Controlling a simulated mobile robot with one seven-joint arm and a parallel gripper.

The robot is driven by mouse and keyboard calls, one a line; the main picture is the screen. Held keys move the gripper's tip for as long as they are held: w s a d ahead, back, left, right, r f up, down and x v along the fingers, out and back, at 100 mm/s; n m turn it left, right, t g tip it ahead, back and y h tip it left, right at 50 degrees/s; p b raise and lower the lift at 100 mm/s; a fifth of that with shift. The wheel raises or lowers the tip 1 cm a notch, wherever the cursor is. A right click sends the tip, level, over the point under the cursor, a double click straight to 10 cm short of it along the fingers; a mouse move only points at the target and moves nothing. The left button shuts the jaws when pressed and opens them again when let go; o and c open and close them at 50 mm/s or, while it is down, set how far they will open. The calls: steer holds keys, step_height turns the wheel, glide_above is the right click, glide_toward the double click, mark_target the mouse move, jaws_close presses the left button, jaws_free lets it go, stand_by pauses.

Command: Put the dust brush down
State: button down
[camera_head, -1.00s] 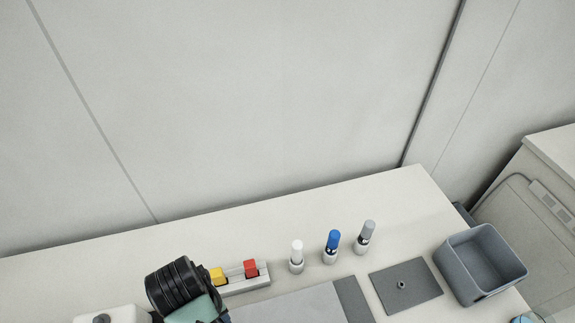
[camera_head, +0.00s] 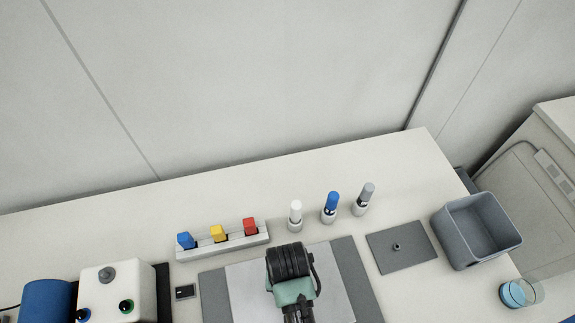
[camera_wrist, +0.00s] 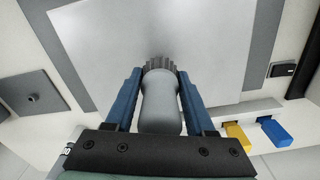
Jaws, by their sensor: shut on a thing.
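The dust brush (camera_wrist: 160,108) has a smooth grey handle and a fringe of grey bristles at its far end. In the wrist view my gripper (camera_wrist: 160,74) is shut on it, one blue finger on each side. In the head view my arm hides the brush and the fingers. My gripper is over a light sheet (camera_head: 243,285) on a dark grey mat (camera_head: 356,275). The sheet also fills the top middle of the wrist view (camera_wrist: 150,30). I cannot tell whether the bristles touch the sheet.
Behind the mat stand a rack (camera_head: 222,245) with blue, yellow and red blocks, and white (camera_head: 295,215), blue (camera_head: 331,207) and grey (camera_head: 364,199) capped pieces. A white box (camera_head: 125,285) stands left.

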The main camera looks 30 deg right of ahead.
steer(key=shift+f, duration=1.35)
steer(key=shift+f, duration=0.15)
steer(key=shift+c, duration=1.2)
jaws_free()
step_height(320, 180, up, 12)
steer(key=shift+r+b, duration=0.15)
steer(key=shift+b, duration=0.15)
